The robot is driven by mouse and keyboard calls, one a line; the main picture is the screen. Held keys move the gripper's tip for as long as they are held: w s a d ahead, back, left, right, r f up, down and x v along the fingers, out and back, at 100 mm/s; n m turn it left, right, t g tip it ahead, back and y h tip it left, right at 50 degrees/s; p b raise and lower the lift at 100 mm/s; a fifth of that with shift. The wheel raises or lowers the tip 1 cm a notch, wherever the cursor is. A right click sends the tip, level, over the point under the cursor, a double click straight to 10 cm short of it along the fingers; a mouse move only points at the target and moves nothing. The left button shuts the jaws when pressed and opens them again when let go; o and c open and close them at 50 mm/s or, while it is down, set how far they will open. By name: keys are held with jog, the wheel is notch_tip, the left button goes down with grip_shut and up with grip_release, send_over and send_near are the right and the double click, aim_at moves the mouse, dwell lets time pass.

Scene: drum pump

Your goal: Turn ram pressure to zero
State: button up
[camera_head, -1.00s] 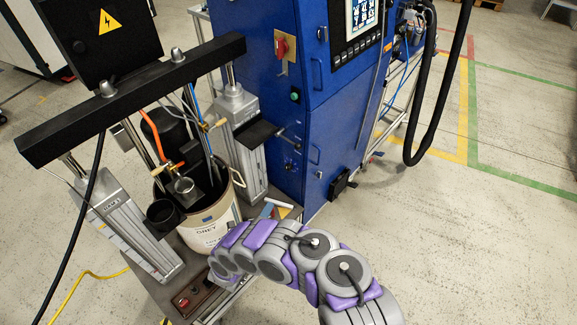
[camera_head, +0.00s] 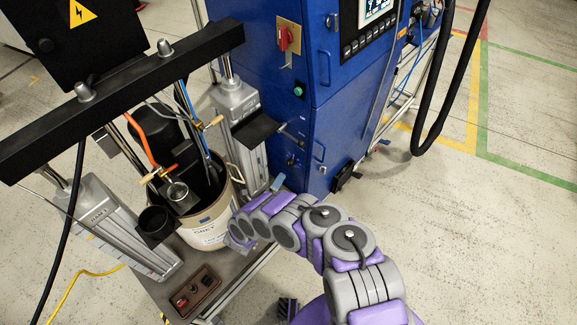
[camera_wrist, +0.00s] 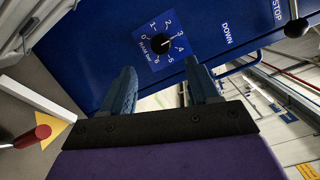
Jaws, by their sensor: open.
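The ram pressure dial (camera_wrist: 160,43) is a black round knob on a blue panel, with a white scale from 0 to 6 and the lettering RAM bar. Its white mark seems to point near 3. My gripper (camera_wrist: 163,84) is open and empty in the wrist view. Its two blue-grey fingers stand apart just below the dial, and neither visibly touches it. In the head view only a bluish tip of my gripper (camera_head: 277,184) shows beside the blue cabinet (camera_head: 290,110); my arm hides the rest. Small dark knobs there are too small to read.
A drum (camera_head: 205,230) with hoses stands under a black crossbar (camera_head: 120,95) to the left. A control box (camera_head: 195,291) sits on the cart. In the wrist view, a black ball-ended lever (camera_wrist: 296,28) is at upper right, and a red-tipped part (camera_wrist: 42,132) is at left.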

aim_at(290, 165)
jog(key=x, duration=0.8)
jog(key=shift+w+d+b, duration=0.25)
jog(key=shift+d+b, duration=0.1)
jog(key=shift+d, duration=0.1)
jog(key=shift+w+a, duration=0.1)
jog(key=shift+a, duration=0.5)
jog(key=shift+d, duration=0.4)
jog(key=c, duration=0.5)
jog(key=shift+d, duration=0.1)
jog(key=shift+c, duration=1.3)
jog(key=shift+a, duration=0.25)
jog(key=shift+c, duration=1.4)
jog(key=shift+n, duration=0.3)
